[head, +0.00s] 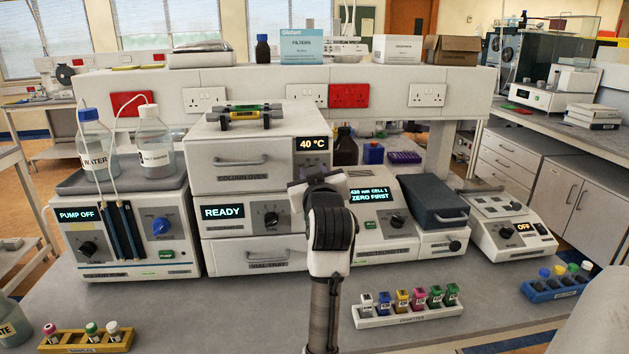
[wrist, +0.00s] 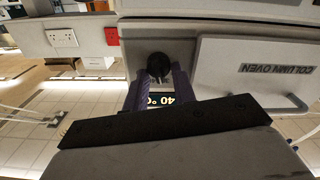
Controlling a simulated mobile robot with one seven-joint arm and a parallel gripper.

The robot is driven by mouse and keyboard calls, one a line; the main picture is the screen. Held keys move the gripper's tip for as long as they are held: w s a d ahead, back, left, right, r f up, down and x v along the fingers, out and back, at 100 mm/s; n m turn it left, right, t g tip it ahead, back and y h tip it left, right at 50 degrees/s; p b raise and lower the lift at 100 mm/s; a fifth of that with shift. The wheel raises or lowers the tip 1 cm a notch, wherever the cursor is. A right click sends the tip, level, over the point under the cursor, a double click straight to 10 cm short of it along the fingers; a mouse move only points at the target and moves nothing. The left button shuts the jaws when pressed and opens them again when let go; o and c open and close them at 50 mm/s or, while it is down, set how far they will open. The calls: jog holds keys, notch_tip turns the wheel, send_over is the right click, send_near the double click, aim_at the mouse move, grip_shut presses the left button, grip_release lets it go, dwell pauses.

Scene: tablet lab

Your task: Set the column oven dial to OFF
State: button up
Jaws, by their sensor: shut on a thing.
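The column oven (head: 243,165) is the top unit of the white stack in the head view, and its display (head: 312,144) reads 40 °C. Its black dial (wrist: 157,62) shows in the wrist view, which is upside down, beside the COLUMN OVEN door (wrist: 255,72). My gripper (wrist: 158,78) is shut on the dial, one dark finger on each side. The dial's markings and pointer cannot be read. In the head view my arm and wrist stand in front of the dial and hide it.
Below the oven are a READY unit (head: 223,213) and a vial tray drawer (head: 262,257). A pump with bottles (head: 120,225) stands left, a spectrometer (head: 385,225) right. A cuvette rack (head: 408,314) and a sample rack (head: 85,345) lie in front. A column holder (head: 245,113) tops the oven.

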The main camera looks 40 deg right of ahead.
jog(key=shift+w+a+f+n+b, duration=0.15)
jog(key=shift+n+b, duration=0.9)
jog(key=shift+n, duration=1.25)
jog(key=shift+s+f+n+b, duration=0.1)
jog(key=shift+n+b, duration=0.95)
jog(key=shift+n, duration=1.25)
jog(key=o, duration=1)
jog(key=shift+r, duration=0.1)
jog(key=b+v, duration=0.4)
jog(key=v, duration=0.9)
jog(key=shift+s+a, duration=0.2)
jog(key=shift+s, duration=0.15)
jog(key=shift+w+a, duration=0.1)
